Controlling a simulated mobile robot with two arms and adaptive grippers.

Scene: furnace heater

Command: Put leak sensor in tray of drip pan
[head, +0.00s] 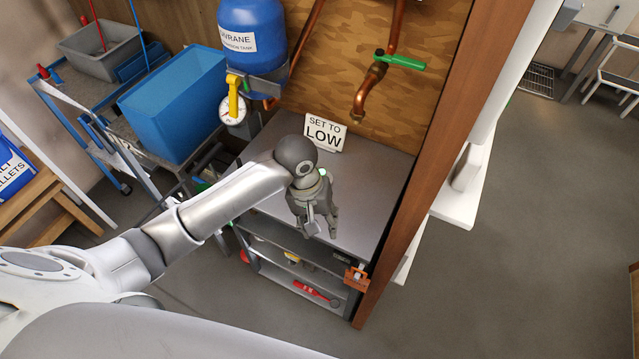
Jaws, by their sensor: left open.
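My left gripper (320,228) is open and hangs above the front part of the grey metal tabletop (370,190), fingers pointing down. Nothing shows between its fingers. I cannot make out the leak sensor; my left arm and gripper hide part of the tabletop. I cannot make out a drip pan with a tray either. My right gripper is out of view.
A "SET TO LOW" sign (325,132) stands at the tabletop's back. A copper pipe (368,92) hangs above it, near a green-handled valve (400,61). A wooden post (425,165) bounds the right side. A blue bin (175,105) stands left. Lower shelves hold tools.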

